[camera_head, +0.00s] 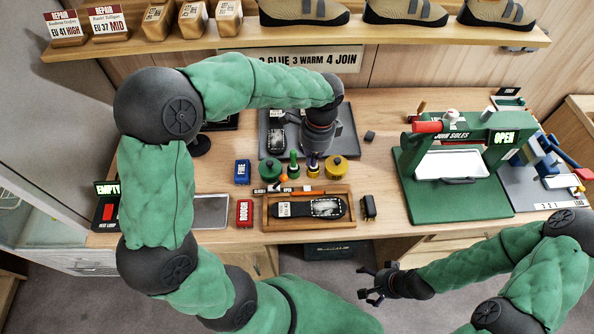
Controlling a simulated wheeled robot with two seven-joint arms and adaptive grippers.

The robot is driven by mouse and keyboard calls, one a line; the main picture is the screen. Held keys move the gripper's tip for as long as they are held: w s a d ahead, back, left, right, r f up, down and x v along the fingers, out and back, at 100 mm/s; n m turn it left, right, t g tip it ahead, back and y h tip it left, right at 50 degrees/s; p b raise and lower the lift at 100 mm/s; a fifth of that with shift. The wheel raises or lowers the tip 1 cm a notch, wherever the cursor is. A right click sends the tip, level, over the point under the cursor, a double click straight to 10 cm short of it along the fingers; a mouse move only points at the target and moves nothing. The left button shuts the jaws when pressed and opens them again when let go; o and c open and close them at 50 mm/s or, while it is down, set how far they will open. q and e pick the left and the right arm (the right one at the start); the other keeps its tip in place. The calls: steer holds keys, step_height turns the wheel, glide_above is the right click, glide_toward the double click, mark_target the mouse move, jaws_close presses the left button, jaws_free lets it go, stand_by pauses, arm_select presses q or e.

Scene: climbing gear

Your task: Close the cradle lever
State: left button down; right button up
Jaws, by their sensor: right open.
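A green press (408,185) labelled JOIN SOLES stands on the right of the bench, with a lit OPEN sign, a red handle (428,127) and a pale tray-like cradle (453,164) inside its frame. I cannot tell for sure which part is the cradle lever. My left gripper (315,157) points down over the dark mat at the back middle, far left of the press; its fingers are mostly hidden, so its opening is unclear. My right gripper (368,286) is open and empty in front of the bench, below and left of the press.
A blue device with red bars (552,160) stands right of the press. A wooden tray (268,224) holds a dark sole (300,208). Green and yellow pots (337,168), blue FINE (242,172) and red ROUGH (244,213) blocks stand nearby. A shoe shelf (200,42) overhangs the back.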

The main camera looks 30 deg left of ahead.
mark_target(280, 183)
arm_select(q)
steer(key=f, duration=0.3)
steer(key=f+b, duration=0.1)
steer(key=f, duration=0.3)
steer(key=s+f+b, duration=0.1)
steer(key=f, duration=0.2)
steer(key=shift+a+f, duration=0.15)
steer(key=shift+a, duration=0.1)
steer(key=a, duration=0.1)
steer(key=s+a+r, duration=0.1)
steer(key=shift+a+r, duration=0.3)
steer(key=shift+a, duration=0.1)
steer(key=shift+s+a+r, duration=0.1)
steer(key=shift+a+r, duration=0.05)
steer(key=shift+a, duration=0.15)
arm_select(e)
step_height(280, 183, down, 3)
steer(key=shift+r, duration=0.2)
